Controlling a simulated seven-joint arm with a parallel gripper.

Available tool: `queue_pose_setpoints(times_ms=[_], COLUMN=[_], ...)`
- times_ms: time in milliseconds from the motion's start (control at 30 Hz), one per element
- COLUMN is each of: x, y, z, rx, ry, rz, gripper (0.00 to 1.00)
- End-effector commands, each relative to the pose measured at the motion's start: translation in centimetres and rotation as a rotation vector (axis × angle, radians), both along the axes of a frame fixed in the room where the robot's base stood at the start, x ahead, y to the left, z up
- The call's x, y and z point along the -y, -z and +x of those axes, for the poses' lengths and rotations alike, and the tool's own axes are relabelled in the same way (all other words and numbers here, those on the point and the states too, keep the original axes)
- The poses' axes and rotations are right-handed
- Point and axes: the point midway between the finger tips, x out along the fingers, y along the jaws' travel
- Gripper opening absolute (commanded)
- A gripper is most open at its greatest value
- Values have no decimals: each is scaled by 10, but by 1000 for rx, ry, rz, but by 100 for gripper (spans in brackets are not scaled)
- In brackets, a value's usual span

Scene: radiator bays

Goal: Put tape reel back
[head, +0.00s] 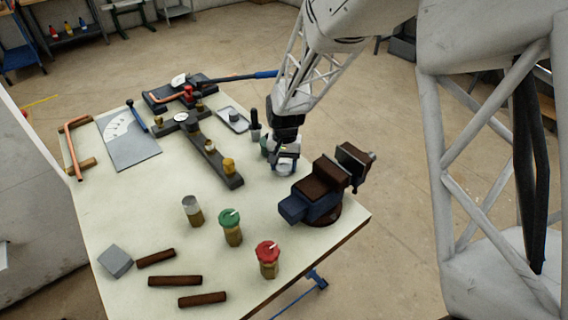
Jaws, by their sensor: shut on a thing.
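My gripper (284,152) is low over the right side of the workbench, just behind the vise. It is shut on a small pale round thing, which looks like the tape reel (284,169). The gripper covers part of the reel, and I cannot tell whether the reel touches the bench. A small tray (233,120) with a grey round piece on it lies to the left of the gripper. A dark upright bottle-like thing (254,121) and a partly hidden greenish thing stand close beside the gripper on its left.
The vise (318,192) stands close in front of the gripper. A dark manifold bar (214,160) lies left of it. Brass valves with green (230,222) and red (267,252) caps stand nearer. Brown rods (175,281) lie at the front left. Bench between bar and vise is clear.

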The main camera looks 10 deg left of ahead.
Motion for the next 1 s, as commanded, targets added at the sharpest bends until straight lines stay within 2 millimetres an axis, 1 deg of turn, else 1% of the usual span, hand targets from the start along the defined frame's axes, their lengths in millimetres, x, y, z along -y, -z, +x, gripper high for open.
queue_pose_setpoints(times_ms=[67, 100, 233, 267, 667, 867, 1000], x=[0, 0, 0, 0, 0, 0, 0], y=[2, 2, 2, 2, -2, -16, -34], z=[0, 0, 0, 0, 0, 3, 5], rx=[-1, 0, 0, 0, 0, 2, 1], ry=[0, 0, 0, 0, 0, 0, 0], rz=[0, 0, 0, 0, 0, 1, 0], gripper=[40, 57, 77, 79, 79, 79, 79])
